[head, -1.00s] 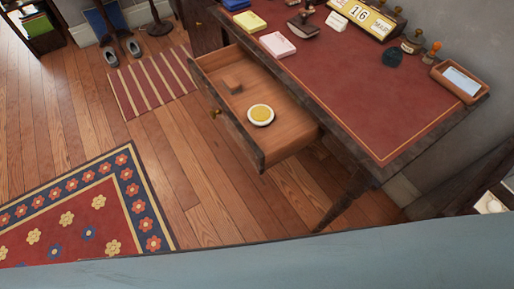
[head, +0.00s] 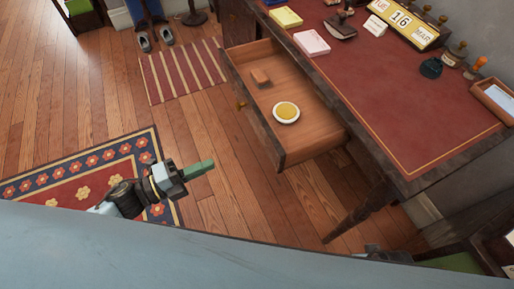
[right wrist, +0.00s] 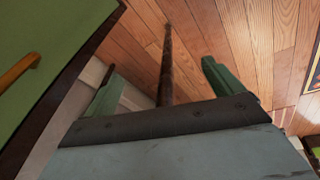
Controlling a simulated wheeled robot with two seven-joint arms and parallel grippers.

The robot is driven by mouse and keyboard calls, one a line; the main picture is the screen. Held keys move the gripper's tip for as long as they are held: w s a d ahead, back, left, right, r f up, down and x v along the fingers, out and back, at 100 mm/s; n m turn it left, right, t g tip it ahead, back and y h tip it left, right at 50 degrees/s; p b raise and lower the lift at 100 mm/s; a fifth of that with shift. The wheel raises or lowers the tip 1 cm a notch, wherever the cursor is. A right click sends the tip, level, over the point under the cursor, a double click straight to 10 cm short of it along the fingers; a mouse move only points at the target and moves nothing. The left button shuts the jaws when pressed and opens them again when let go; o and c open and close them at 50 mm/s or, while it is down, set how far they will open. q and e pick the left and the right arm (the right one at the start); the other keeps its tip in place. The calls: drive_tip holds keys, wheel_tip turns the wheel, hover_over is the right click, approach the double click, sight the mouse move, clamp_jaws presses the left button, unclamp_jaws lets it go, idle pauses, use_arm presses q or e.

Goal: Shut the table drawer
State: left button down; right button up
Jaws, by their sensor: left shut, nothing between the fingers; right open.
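The table drawer (head: 312,140) is pulled well out of the red-topped table (head: 415,110) in the head view. Its front panel with a small round knob (head: 240,104) faces left. Inside it lie a small brown block (head: 260,77) and a white dish with yellow contents (head: 286,112). My left gripper (head: 202,169) is shut and empty, with green fingers pointing toward the drawer front, apart from it at the lower left. My right gripper (right wrist: 160,88) is open in the right wrist view, its two green fingers spread with nothing held.
Stamps and a calendar (head: 411,24) sit on the tabletop. The wood floor left of the drawer is clear between a striped rug (head: 182,72) and a flowered rug (head: 85,180). A green surface (right wrist: 45,50) fills the right wrist view's left side.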

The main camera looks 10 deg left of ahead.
use_arm(q)
drive_tip(key=m, duration=0.1)
drive_tip(key=b, duration=0.2)
approach(269, 145)
drive_tip(key=shift+g+h, duration=0.4)
drive_tip(key=x, duration=0.5)
drive_tip(key=shift+w+d+f, duration=0.1)
drive_tip(key=shift+w, duration=0.35)
drive_tip(key=shift+w+d, duration=0.35)
drive_tip(key=shift+d, duration=0.15)
use_arm(e)
drive_tip(key=shift+w+a+r, duration=0.2)
drive_tip(key=shift+a+r, duration=0.2)
drive_tip(key=shift+r, duration=0.35)
drive_tip(key=shift+w+a+r, duration=0.2)
drive_tip(key=shift+a+r, duration=0.2)
drive_tip(key=shift+r, duration=0.3)
drive_tip(key=shift+w+a+r, duration=0.2)
drive_tip(key=shift+a+r, duration=0.2)
drive_tip(key=shift+r, duration=0.35)
